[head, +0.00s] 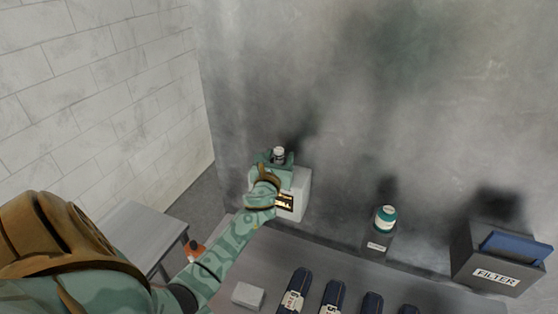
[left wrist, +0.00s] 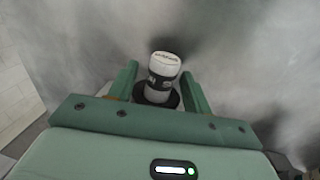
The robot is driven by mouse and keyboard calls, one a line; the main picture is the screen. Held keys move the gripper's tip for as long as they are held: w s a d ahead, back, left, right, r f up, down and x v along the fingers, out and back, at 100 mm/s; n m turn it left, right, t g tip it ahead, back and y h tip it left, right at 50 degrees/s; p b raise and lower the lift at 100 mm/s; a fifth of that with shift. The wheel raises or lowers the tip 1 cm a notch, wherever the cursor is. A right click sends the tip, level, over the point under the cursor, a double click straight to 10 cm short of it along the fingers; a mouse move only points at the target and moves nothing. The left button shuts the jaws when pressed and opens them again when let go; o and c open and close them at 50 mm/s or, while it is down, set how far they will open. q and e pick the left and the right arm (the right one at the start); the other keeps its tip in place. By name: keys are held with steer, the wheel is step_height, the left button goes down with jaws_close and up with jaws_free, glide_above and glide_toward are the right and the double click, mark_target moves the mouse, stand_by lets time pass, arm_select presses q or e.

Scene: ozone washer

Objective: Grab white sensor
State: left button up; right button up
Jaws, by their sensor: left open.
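The white sensor (head: 278,152) is a small white cylinder with a dark band. It stands upright on top of a white box-shaped machine (head: 300,190) with a lit display. In the left wrist view the sensor (left wrist: 163,75) sits in a dark round base between my left gripper's fingers (left wrist: 160,90). The fingers are apart, one on each side of it, and gaps show between them and the sensor. In the head view my left gripper (head: 277,160) is at the top of the machine, around the sensor. My right gripper is not in view.
A teal-and-white sensor (head: 385,217) stands on a grey holder further right. A grey FILTER box (head: 480,268) with a blue filter is at far right. Several dark labelled packs (head: 333,298) and a small white block (head: 247,296) lie on the grey counter. A wall stands close behind.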

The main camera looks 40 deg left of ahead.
arm_select(q)
steer(key=shift+w+a, duration=0.1)
steer(key=shift+w, duration=0.05)
steer(key=shift+s, duration=0.2)
steer(key=c, duration=1)
